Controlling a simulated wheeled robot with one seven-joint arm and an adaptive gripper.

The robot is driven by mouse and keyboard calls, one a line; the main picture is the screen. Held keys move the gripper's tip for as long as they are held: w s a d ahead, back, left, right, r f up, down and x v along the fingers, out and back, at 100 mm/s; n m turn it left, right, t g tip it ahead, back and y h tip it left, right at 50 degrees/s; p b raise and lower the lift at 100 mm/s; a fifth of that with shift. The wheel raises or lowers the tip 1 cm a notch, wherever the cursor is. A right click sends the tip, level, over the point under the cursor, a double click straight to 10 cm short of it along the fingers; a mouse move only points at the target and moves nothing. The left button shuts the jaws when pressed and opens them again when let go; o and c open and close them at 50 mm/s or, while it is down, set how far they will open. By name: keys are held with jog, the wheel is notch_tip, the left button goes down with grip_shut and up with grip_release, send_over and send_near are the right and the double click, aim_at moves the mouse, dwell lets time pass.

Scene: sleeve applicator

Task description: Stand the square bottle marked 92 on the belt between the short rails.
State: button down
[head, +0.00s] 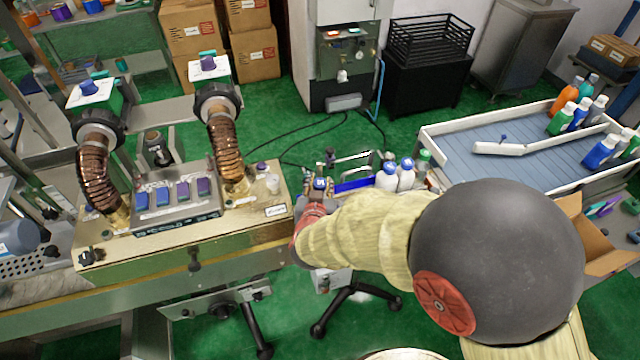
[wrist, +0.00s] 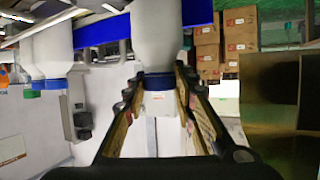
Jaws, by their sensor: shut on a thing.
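My gripper (wrist: 158,100) is shut on a white bottle (wrist: 162,35) with a blue cap (wrist: 158,82). The fingers lie on both sides of the cap end, and the bottle's far part is cut off by the top edge of the wrist view. In the head view the blue top (head: 320,184) shows at my gripper (head: 318,192), left of a blue belt strip (head: 353,184). The mark 92 cannot be read, and whether the bottle touches the belt cannot be told. The short rails cannot be made out clearly.
White bottles with blue caps (head: 387,177) (head: 406,174) and one with a green cap (head: 424,160) stand right of the blue strip. A white-rimmed tray table (head: 470,155) is at right.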

jog(key=c, duration=1.5)
grip_release()
jog(key=shift+f, duration=0.1)
jog(key=shift+o, duration=0.2)
jog(key=shift+s+r, duration=0.15)
jog(key=shift+r, duration=0.15)
jog(key=p+v, duration=0.2)
jog(key=v, duration=0.5)
jog(key=shift+s, duration=0.1)
